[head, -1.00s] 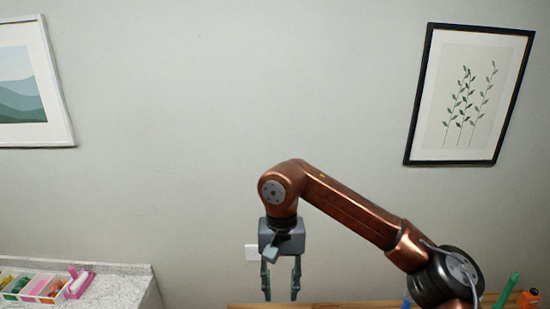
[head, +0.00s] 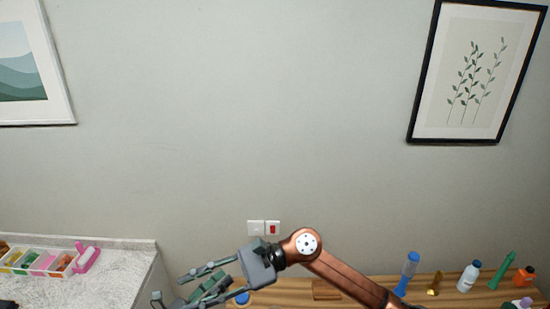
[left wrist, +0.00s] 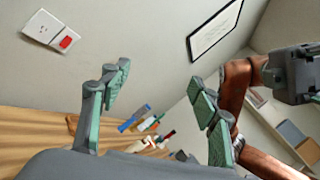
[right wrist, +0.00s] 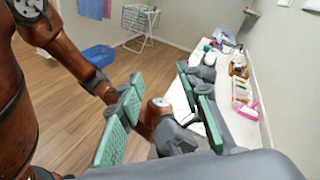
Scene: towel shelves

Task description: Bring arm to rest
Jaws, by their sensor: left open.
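My left gripper (head: 200,285) shows low in the head view, left of centre, where grey and green fingers overlap and are partly cut off. In the left wrist view its jaws (left wrist: 160,78) are spread and empty. A copper arm (head: 345,278) reaches in from the lower right of the head view and bends left at a round joint. In the right wrist view my right gripper's jaws (right wrist: 160,78) are apart, with a copper joint and grey parts showing between them. I cannot tell whether these touch.
A wooden top (head: 285,290) holds several bottles on the right. A pale counter (head: 115,270) with a colourful divided tray (head: 40,262) is on the left.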

